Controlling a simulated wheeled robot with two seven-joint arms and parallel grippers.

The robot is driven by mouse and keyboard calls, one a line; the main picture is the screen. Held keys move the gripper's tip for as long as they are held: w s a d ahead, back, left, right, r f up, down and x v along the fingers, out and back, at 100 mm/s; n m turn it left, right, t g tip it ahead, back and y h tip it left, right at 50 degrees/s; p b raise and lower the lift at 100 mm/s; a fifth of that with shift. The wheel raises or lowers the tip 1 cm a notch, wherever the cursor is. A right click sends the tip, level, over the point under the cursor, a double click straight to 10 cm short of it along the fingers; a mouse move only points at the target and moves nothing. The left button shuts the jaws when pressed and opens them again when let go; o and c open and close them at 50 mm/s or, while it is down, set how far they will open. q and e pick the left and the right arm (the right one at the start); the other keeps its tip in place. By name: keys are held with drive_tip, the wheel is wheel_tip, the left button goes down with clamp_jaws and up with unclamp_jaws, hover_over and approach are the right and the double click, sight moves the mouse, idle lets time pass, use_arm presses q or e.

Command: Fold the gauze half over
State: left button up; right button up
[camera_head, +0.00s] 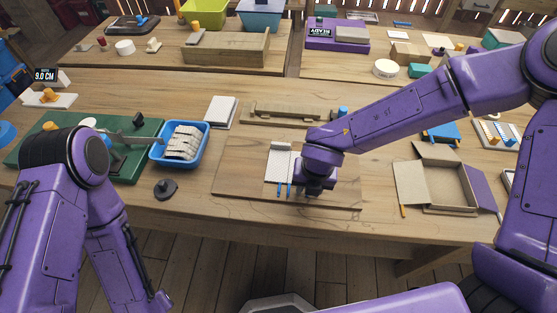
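A white strip that looks like the gauze (280,163) lies on a thin wooden board (240,178) in the middle of the table. Its far part looks speckled and its near part plainer; I cannot tell whether it is folded. Two small blue pieces (284,189) show at its near end. My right gripper (312,191) points down over the board, just right of the gauze's near half. Its fingers are small and dark against my wrist, so their opening and any contact are unclear. My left arm hangs at the lower left, and its gripper does not show.
A blue tray (206,132) of white rolls and a dark grey object (165,188) are left of the board. A white pad (221,112) and a wooden rack (262,112) lie behind. An open cardboard box (408,184) is at right. The table's front edge is close.

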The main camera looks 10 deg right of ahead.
drive_tip(key=shift+f, duration=0.1)
idle(0.6)
drive_tip(key=shift+c, duration=0.3)
clamp_jaws()
drive_tip(key=shift+r+h+p, duration=0.4)
drive_tip(key=shift+r+p, duration=0.05)
drive_tip(key=shift+p, duration=0.25)
drive_tip(key=shift+w+a+r+g+h+p, duration=0.1)
drive_tip(key=shift+a+r+g+h+p, duration=0.1)
drive_tip(key=shift+g+h+p, duration=0.25)
drive_tip(key=shift+f, duration=0.1)
